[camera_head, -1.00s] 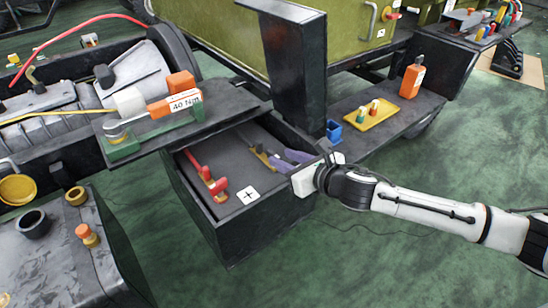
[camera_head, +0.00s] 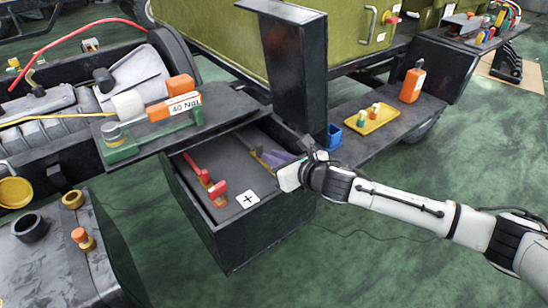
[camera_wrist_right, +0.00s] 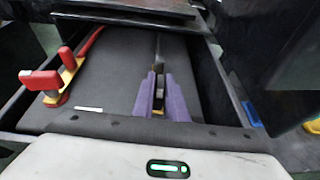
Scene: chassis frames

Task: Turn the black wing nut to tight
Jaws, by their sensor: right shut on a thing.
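My right gripper (camera_head: 278,160) reaches into the open drawer from the right. In the wrist view its two purple fingers (camera_wrist_right: 163,98) are closed on a dark, narrow part, which I take for the black wing nut (camera_wrist_right: 158,50). It extends away from the fingers toward the drawer's far end. Some yellow shows low between the fingers. In the head view, the gripper hides most of this part. A red handle on yellow mounts (camera_head: 199,172) stands on the drawer's left side and also shows in the wrist view (camera_wrist_right: 40,81). My left gripper is out of view.
The drawer's walls (camera_head: 232,249) surround the gripper. A shelf with an orange tool marked 40 Nm (camera_head: 184,84) overhangs the drawer's far left. A dark post (camera_head: 300,80) rises behind the gripper. A blue cup (camera_head: 334,135) and yellow tray (camera_head: 372,121) stand right of it.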

